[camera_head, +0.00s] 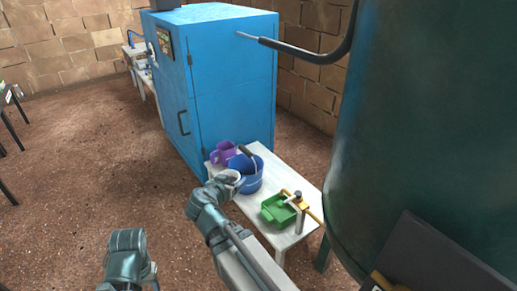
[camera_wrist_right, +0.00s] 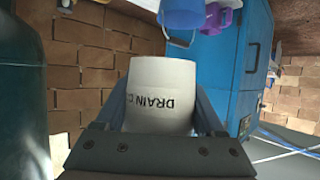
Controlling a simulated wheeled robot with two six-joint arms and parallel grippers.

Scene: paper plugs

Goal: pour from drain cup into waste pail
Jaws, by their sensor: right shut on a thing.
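The white drain cup (camera_wrist_right: 160,95), with "DRAIN" lettered on its side, fills the middle of the right wrist view between the two fingers. My right gripper (camera_head: 227,180) is shut on it. In the head view the cup (camera_head: 231,175) shows only in part, right beside the near left side of the blue pail. The blue pail (camera_head: 247,178) stands on the white table with its dark handle raised; it also shows in the right wrist view (camera_wrist_right: 182,18). I cannot tell whether the cup's mouth is over the pail's rim. Only part of my left arm shows at the lower left.
On the white table (camera_head: 291,239) a purple jug (camera_head: 223,153) stands behind the pail, and a green tray (camera_head: 275,209) with a yellow-handled tap (camera_head: 293,196) lies in front. A blue cabinet (camera_head: 232,95) stands behind, and a large dark green tank (camera_head: 425,130) at the right.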

